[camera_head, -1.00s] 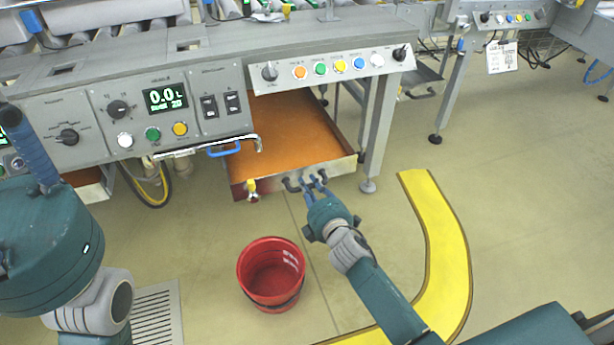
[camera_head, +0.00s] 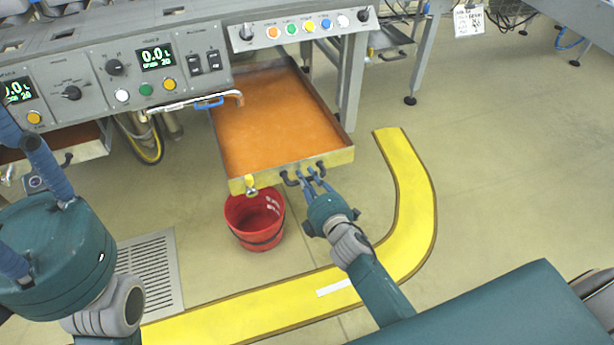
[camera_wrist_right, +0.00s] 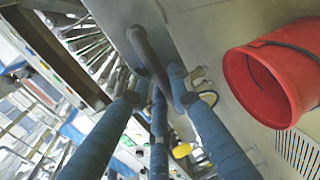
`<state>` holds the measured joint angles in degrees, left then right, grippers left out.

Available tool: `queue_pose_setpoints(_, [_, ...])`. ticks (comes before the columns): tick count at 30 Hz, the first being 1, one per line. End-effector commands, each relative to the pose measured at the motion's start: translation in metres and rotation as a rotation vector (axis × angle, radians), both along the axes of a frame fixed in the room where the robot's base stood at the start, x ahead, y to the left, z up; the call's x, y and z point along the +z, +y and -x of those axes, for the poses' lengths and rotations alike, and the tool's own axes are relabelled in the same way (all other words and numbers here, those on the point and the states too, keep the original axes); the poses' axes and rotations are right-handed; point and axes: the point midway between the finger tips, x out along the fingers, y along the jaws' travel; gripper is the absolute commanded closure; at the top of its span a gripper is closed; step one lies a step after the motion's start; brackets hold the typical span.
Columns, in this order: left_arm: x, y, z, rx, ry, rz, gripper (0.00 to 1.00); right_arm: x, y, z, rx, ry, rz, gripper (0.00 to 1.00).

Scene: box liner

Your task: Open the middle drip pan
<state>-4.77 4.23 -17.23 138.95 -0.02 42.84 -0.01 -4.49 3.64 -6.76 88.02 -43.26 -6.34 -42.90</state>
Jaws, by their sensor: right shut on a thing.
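The middle drip pan (camera_head: 270,125) is a shallow metal tray with an orange-brown floor. In the head view it stands well out from under the machine. Its dark handle (camera_head: 290,180) is on the front wall, right of a small yellow-and-silver drain valve (camera_head: 251,187). My right gripper (camera_head: 311,177) is shut on this handle. In the right wrist view my blue-wrapped fingers (camera_wrist_right: 160,100) close round the dark handle bar (camera_wrist_right: 145,50).
A red bucket (camera_head: 256,222) stands on the floor just below the pan's front, and also shows in the right wrist view (camera_wrist_right: 280,75). A yellow floor stripe (camera_head: 410,190) curves to the right. A machine leg (camera_head: 351,85) stands right of the pan. Another pan (camera_head: 85,150) is at left.

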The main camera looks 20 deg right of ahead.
Motion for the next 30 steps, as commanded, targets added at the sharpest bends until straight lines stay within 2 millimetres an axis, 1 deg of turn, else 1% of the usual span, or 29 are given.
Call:
queue_pose_setpoints(1, [0.0, 0.0, 0.0, 0.0, 0.0, 0.0, 0.6, -0.004, 0.0, 0.001, 0.0, 0.006, 0.0, 1.0])
queue_pose_setpoints(6, [-0.001, 0.0, 0.0, 0.0, 0.001, 0.0, 0.6, -0.004, 0.0, 0.001, -0.001, 0.007, 0.0, 1.0])
queue_pose_setpoints(7, [-0.001, 0.0, 0.0, 0.0, 0.001, 0.0, 0.6, -0.004, 0.0, 0.001, -0.001, 0.007, 0.0, 0.77])
queue_pose_setpoints(8, [-0.001, 0.0, 0.0, 0.0, 0.001, 0.0, 0.6, -0.004, 0.0, 0.001, -0.001, 0.007, 0.0, 0.71])
queue_pose_setpoints(9, [-0.001, 0.0, 0.0, 0.0, 0.001, 0.0, 0.6, -0.004, 0.0, 0.001, -0.001, 0.006, 0.0, 0.63])
queue_pose_setpoints(17, [-0.001, 0.0, 0.0, 0.0, 0.003, -0.001, 0.6, -0.002, 0.0, 0.001, 0.0, 0.003, 0.0, 0.63])
queue_pose_setpoints(20, [-0.001, 0.0, 0.0, 0.001, 0.002, -0.002, 0.6, -0.001, 0.0, 0.004, 0.0, 0.003, 0.0, 0.63])
queue_pose_setpoints(23, [-0.001, 0.0, 0.0, 0.001, 0.002, -0.001, 0.6, 0.0, -0.001, 0.015, 0.0, 0.004, 0.0, 0.63])
queue_pose_setpoints(26, [-0.001, 0.0, 0.0, 0.001, 0.002, -0.001, 0.6, 0.004, -0.001, 0.034, 0.0, 0.005, 0.0, 0.63])
queue_pose_setpoints(30, [-0.001, 0.0, 0.0, 0.0, 0.001, 0.0, 0.6, 0.009, -0.002, 0.065, 0.0, 0.006, -0.001, 0.63])
